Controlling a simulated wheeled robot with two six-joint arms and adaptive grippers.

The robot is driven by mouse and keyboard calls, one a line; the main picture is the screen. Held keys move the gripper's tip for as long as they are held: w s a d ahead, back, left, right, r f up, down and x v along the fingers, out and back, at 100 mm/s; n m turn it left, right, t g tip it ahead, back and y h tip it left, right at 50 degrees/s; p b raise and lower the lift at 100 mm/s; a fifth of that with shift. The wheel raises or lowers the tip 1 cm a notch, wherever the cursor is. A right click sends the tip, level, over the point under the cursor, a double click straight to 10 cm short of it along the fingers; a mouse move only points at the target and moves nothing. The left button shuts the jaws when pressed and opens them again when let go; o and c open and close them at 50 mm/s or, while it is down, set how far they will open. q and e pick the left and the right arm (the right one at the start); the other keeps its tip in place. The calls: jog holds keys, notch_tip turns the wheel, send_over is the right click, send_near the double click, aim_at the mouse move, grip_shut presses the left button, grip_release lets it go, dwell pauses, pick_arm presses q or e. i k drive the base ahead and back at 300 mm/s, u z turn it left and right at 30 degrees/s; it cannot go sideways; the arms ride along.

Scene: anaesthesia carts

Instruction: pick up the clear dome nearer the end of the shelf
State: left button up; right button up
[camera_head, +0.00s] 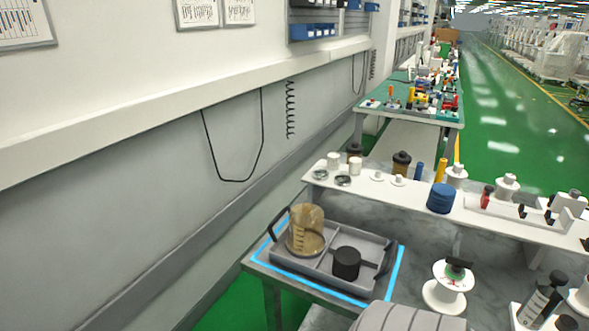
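Two small, low, round clear pieces with dark rims, which look like the clear domes, sit on the left part of the white shelf (414,194). One clear dome (320,174) is nearer the shelf's left end. The other clear dome (343,181) is just to its right and slightly closer to the front edge. They are apart, and too small for their shape to be clear. Neither of my grippers is in view.
White cylinders (333,160) stand behind the domes; small white knobbed pieces (377,177) and a blue stack (440,198) are to the right. Below, a grey tray (318,277) holds an amber container (306,230) and a black cylinder (346,263). A wall runs along the left.

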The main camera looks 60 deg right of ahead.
aim_at(319, 174)
jog(key=u, duration=0.05)
jog(key=i, duration=1.5)
jog(key=z, duration=4.05)
